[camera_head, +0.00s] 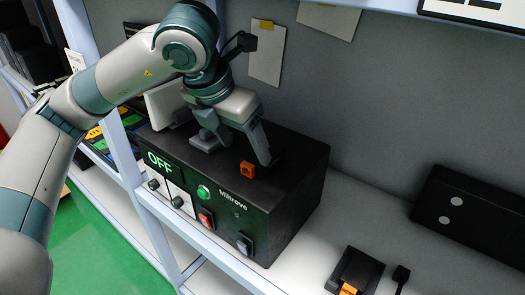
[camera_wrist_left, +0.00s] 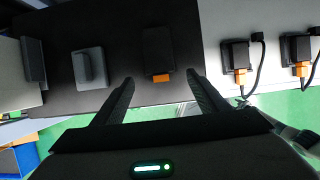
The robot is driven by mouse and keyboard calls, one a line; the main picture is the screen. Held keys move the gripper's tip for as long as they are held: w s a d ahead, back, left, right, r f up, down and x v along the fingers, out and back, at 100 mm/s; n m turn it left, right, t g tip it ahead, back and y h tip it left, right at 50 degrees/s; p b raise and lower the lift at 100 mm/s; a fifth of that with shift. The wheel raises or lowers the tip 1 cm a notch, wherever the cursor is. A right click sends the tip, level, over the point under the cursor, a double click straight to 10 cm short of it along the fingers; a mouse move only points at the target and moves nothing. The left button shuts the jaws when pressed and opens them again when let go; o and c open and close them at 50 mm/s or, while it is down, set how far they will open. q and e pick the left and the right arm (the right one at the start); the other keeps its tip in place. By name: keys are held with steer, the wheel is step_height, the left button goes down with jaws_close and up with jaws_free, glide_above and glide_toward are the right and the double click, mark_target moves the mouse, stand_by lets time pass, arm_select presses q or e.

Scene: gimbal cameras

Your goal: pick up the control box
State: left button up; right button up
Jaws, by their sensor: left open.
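A large black box (camera_head: 290,175) with a lit OFF display and the word Mitrove stands on the shelf. On its top sits a small black box with an orange part (camera_head: 247,169), which also shows in the left wrist view (camera_wrist_left: 158,46). Neither is marked as the control box. My left gripper (camera_head: 243,150) is open and empty above the large box. In the left wrist view its fingertips (camera_wrist_left: 161,77) lie on either side of the orange part, with the small box just beyond. In the head view the gripper hides most of the small box. My right gripper is out of view.
A grey block (camera_wrist_left: 90,67) sits beside the small box on the large box's top. Another black device with an orange part (camera_head: 357,272) lies on the white shelf. A long black case (camera_head: 470,215) lies at right. A shelf rail (camera_head: 205,240) runs along the front.

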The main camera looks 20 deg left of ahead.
mark_target(253, 161)
arm_select(q)
steer(key=shift+w+d+p, duration=0.2)
steer(key=shift+w+d, duration=0.1)
steer(key=shift+w, duration=0.45)
steer(key=shift+w+d+p, duration=0.2)
steer(key=shift+w+d, duration=0.05)
steer(key=shift+w, duration=0.45)
steer(key=p+x, duration=0.2)
steer(key=x, duration=0.2)
steer(key=shift+f, duration=0.1)
steer(key=shift+w+f, duration=0.15)
steer(key=shift+f, duration=0.2)
steer(key=c, duration=1.2)
steer(key=shift+r, duration=0.1)
steer(key=shift+c, duration=0.2)
